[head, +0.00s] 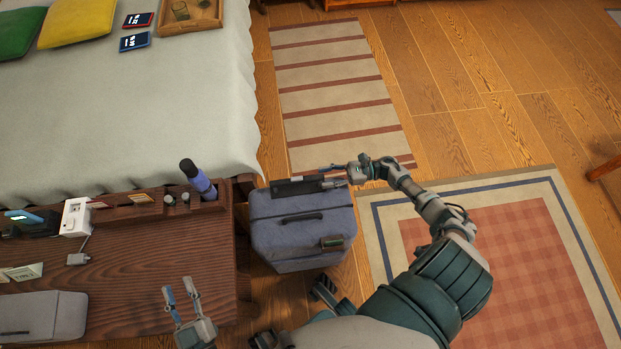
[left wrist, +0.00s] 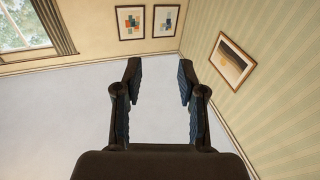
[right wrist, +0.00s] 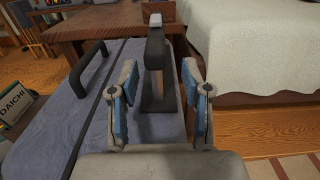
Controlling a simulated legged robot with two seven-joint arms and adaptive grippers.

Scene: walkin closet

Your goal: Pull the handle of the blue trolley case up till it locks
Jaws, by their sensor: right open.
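The blue trolley case (head: 300,240) stands upright on the floor beside the wooden desk. Its dark pull handle (head: 296,186) is at the top edge on the bed side; it also shows in the right wrist view (right wrist: 156,52). A separate dark carry handle (right wrist: 88,68) is fixed on the top face. My right gripper (head: 336,180) is open at the right end of the pull handle. In the right wrist view the pull handle lies between and beyond its open fingers (right wrist: 158,72), with no grip visible. My left gripper (head: 178,291) is open and empty over the desk (left wrist: 158,72).
The desk (head: 140,240) left of the case holds a dark bottle (head: 197,178), a white box (head: 76,217) and a grey case (head: 42,316). The bed (head: 140,110) is behind. A striped rug (head: 335,85) and a checked rug (head: 500,240) leave free floor at right.

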